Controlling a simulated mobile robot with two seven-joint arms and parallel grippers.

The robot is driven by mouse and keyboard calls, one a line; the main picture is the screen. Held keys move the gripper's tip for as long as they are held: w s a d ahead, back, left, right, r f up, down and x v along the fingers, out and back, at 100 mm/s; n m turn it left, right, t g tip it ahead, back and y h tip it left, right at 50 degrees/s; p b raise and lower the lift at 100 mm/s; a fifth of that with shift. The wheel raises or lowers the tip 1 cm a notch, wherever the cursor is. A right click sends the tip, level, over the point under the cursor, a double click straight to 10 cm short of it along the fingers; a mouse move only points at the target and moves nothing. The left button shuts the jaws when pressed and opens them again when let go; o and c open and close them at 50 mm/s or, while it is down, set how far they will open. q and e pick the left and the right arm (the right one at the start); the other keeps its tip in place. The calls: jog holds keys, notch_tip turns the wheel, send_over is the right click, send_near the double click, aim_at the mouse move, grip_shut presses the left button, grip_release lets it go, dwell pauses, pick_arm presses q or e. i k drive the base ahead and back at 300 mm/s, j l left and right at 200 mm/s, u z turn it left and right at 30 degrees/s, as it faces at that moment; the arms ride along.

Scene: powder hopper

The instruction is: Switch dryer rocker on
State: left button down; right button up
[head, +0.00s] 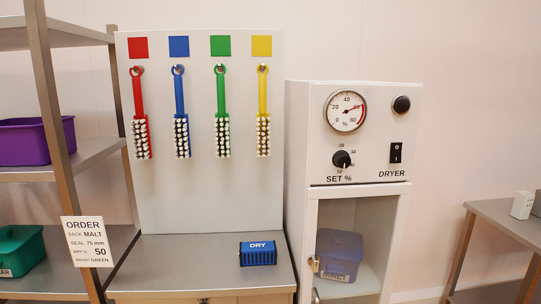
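The dryer rocker (396,153) is a black switch on the white front panel of the dryer cabinet (370,128), above the word DRYER. It has pale marks at its top and bottom; I cannot tell which side is pressed in. A round dark lamp or button (402,105) sits above it. Neither of my grippers is in view.
An order card (87,242) hangs left. A side table (500,212) stands right.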

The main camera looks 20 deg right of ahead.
aim_at(394, 154)
jog(key=z, duration=1.35)
